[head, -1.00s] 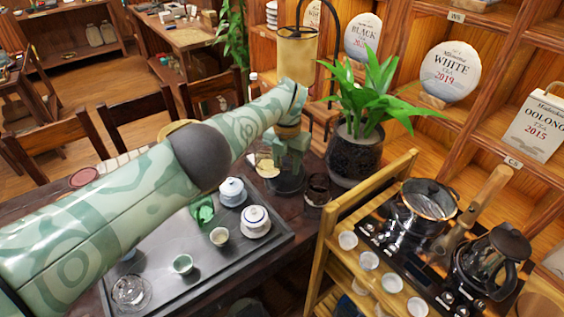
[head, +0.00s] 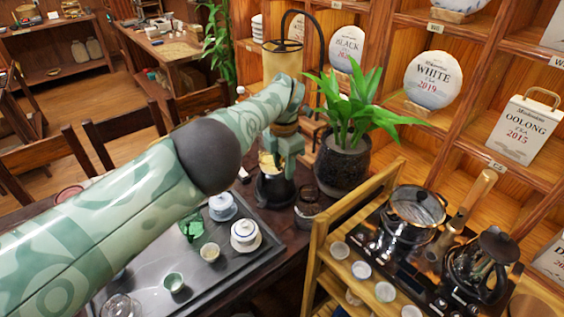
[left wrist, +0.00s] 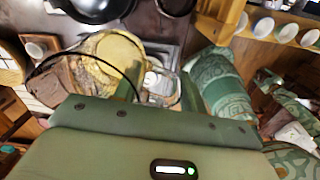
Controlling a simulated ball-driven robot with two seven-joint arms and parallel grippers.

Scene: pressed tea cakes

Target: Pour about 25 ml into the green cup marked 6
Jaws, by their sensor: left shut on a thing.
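My left gripper (head: 283,163) is shut on a glass vessel (head: 267,163) with yellowish contents, seen at its side above a black base (head: 273,189). Whether the vessel rests on the base or hangs just over it I cannot tell. The left wrist view shows the gripper (left wrist: 158,92) at the vessel, with a round yellow surface (left wrist: 117,52) beyond. A small pale green cup (head: 174,283) stands upright on the dark tray (head: 225,274). A second small cup (head: 210,252) looks paler. No number is readable on either. My right gripper is not in view.
A white lidded cup (head: 245,236), another lidded cup (head: 222,206) and a green figure (head: 191,228) share the tray. A dark jar (head: 307,207) and potted plant (head: 343,165) stand right of the gripper. The wooden cart (head: 330,235) holds pots and several white cups.

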